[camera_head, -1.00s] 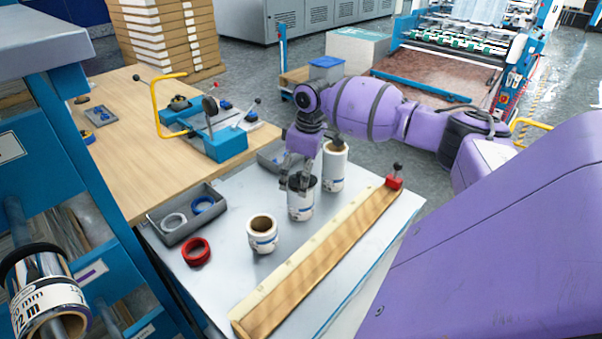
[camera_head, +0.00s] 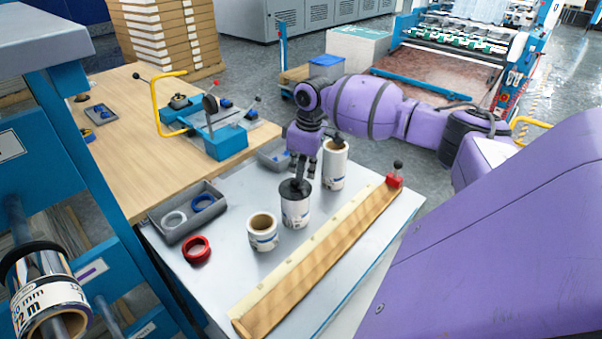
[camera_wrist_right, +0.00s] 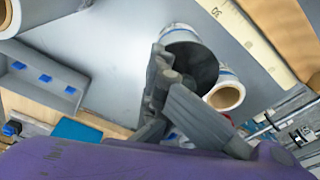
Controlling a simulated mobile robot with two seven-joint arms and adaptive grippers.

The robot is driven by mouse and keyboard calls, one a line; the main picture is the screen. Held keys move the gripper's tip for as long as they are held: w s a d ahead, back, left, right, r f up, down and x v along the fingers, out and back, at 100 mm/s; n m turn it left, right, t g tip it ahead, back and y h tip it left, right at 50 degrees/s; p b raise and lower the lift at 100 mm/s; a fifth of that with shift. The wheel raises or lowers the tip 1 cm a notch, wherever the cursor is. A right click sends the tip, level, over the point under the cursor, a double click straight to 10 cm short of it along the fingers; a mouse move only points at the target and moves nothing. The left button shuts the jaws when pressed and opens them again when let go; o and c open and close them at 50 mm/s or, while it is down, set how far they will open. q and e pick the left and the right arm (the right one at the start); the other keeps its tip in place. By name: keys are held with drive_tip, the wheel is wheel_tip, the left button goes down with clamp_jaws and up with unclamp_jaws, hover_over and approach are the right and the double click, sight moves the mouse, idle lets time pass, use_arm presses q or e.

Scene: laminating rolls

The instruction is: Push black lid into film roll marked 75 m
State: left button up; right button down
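A black lid (camera_head: 295,187) lies on top of the middle white film roll (camera_head: 296,212), which stands upright on the grey table; how deep it sits is unclear. The roll's print is too small to read. My right gripper (camera_head: 302,178) points down just over the lid, its fingers drawn close together with nothing seen between them; contact is unclear. In the right wrist view the fingers (camera_wrist_right: 170,78) stand in front of the lid (camera_wrist_right: 200,66) and hide part of it. My left gripper is not in view.
A shorter open roll (camera_head: 262,232) stands at left and a taller roll (camera_head: 335,165) behind at right. A wooden ruler bar (camera_head: 320,262) lies along the front. A grey tray (camera_head: 187,213) with rings and a red ring (camera_head: 196,249) are at left.

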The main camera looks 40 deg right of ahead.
drive_tip(key=c, duration=2.5)
unclamp_jaws()
drive_tip(key=o, duration=2)
drive_tip(key=shift+o, duration=0.2)
